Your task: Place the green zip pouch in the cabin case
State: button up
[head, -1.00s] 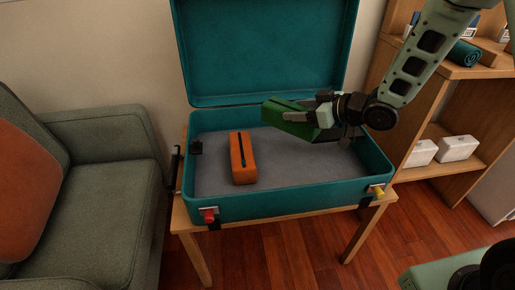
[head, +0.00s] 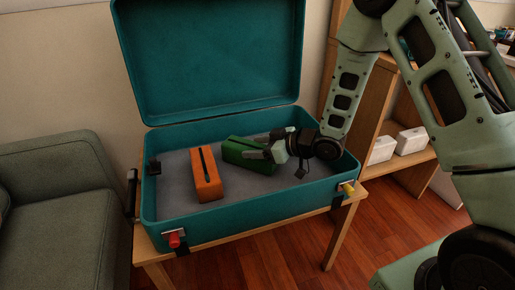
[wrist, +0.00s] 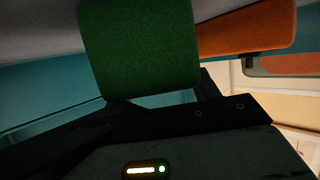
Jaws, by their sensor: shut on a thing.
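The green zip pouch (head: 243,152) is inside the open teal cabin case (head: 235,228), on the right part of its grey floor or just above it; I cannot tell which. My gripper (head: 262,150) is shut on the pouch from its right side. In the wrist view the green pouch (wrist: 140,45) fills the upper middle, in front of my gripper. The case lid (head: 215,60) stands open at the back.
An orange box-shaped pouch (head: 206,175) lies in the case, left of the green one. The case stands on a wooden table (head: 270,231). A green sofa (head: 60,215) is at the left. Wooden shelves (head: 418,169) with white boxes (head: 410,141) are at the right.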

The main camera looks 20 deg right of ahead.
jog(key=shift+f, duration=0.15)
jog(key=o, duration=1.1)
